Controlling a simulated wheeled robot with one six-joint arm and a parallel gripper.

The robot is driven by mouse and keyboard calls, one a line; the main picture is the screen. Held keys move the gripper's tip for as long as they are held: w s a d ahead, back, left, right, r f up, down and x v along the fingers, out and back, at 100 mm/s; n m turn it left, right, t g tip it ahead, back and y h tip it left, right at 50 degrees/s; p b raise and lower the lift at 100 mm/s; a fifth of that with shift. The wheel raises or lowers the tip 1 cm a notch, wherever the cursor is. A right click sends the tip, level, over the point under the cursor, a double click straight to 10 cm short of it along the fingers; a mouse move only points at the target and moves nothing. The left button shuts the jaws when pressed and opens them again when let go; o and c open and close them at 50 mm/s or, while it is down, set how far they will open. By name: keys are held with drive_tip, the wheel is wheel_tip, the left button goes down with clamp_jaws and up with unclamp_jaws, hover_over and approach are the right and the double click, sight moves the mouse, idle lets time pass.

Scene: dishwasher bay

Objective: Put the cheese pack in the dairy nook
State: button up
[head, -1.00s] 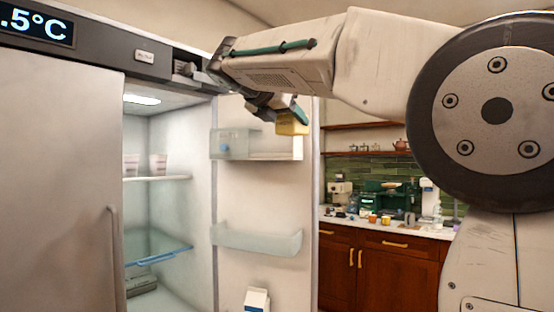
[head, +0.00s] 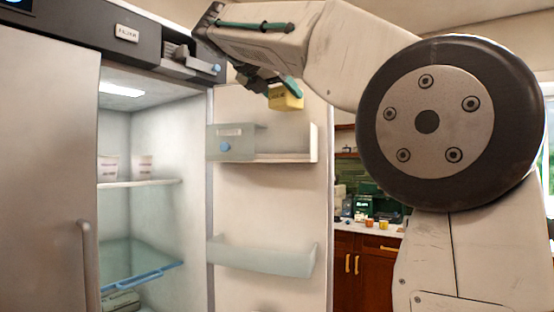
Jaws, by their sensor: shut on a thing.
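My gripper (head: 281,90) is shut on the yellow cheese pack (head: 286,101). It holds the pack in the air in front of the upper part of the open fridge door. The dairy nook appears to be the small door compartment with a translucent flap (head: 231,143) bearing a blue round knob and a pale label. The flap covers the left part of the upper door shelf (head: 286,157). The pack is above and to the right of this flap and apart from it. The fingers partly hide the pack.
The fridge door (head: 262,205) stands open, with a translucent lower bin (head: 263,256). Inside the fridge are two white cups (head: 142,168) on a shelf and a blue-edged glass shelf (head: 135,265). A kitchen counter (head: 372,226) with small items is behind the door.

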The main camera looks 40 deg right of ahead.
drive_tip(key=shift+w+f, duration=0.2)
drive_tip(key=shift+f, duration=4.7)
drive_tip(key=shift+f, duration=0.1)
drive_tip(key=shift+f, duration=0.35)
drive_tip(key=o, duration=0.8)
drive_tip(key=shift+o, duration=0.2)
